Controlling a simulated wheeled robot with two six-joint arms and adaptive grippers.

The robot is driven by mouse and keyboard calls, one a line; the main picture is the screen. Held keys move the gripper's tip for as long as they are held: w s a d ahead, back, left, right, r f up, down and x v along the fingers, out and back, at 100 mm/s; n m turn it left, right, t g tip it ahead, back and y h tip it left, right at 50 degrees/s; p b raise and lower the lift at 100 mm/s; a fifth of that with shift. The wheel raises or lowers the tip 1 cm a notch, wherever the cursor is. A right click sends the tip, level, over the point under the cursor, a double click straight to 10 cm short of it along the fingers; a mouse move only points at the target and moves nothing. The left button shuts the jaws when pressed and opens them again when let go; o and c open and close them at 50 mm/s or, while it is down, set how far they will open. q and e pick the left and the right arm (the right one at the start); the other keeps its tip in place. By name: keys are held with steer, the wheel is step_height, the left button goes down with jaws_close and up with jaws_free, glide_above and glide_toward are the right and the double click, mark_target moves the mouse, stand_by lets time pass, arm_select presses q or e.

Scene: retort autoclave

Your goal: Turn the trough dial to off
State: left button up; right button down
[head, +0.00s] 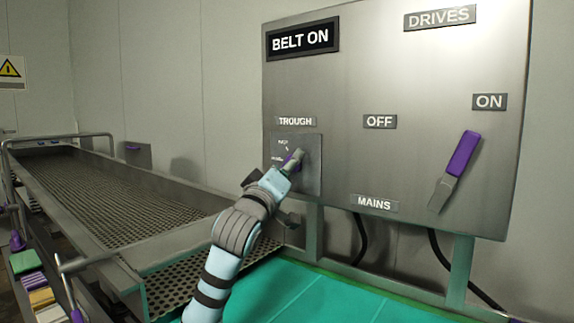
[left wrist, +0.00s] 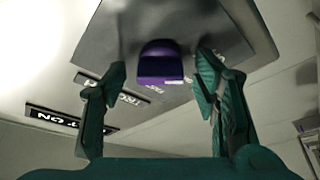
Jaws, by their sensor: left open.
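The trough dial is a purple knob (head: 292,158) on a small square plate (head: 312,178) under the TROUGH label (head: 296,121) on the grey control panel. My left gripper (head: 287,168) is at the dial and partly covers it and the markings on its plate. In the left wrist view the purple knob (left wrist: 160,62) sits between the two green fingers of my left gripper (left wrist: 161,84). The fingers are open, with a visible gap on each side of the knob. The dial's exact setting cannot be read. My right gripper is not in view.
A purple-handled lever (head: 457,172) slants on the panel's right, near the ON label (head: 489,102). An OFF label (head: 379,122) is mid-panel, above MAINS (head: 375,204). A sign (head: 301,40) reads BELT ON. A perforated metal trough (head: 110,198) runs along the left.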

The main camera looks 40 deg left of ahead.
arm_select(q)
steer(key=c, duration=1.2)
steer(key=shift+o, duration=0.2)
steer(key=shift+n, duration=0.5)
steer(key=o, duration=1.2)
steer(key=shift+c, duration=0.2)
steer(key=v, duration=1.2)
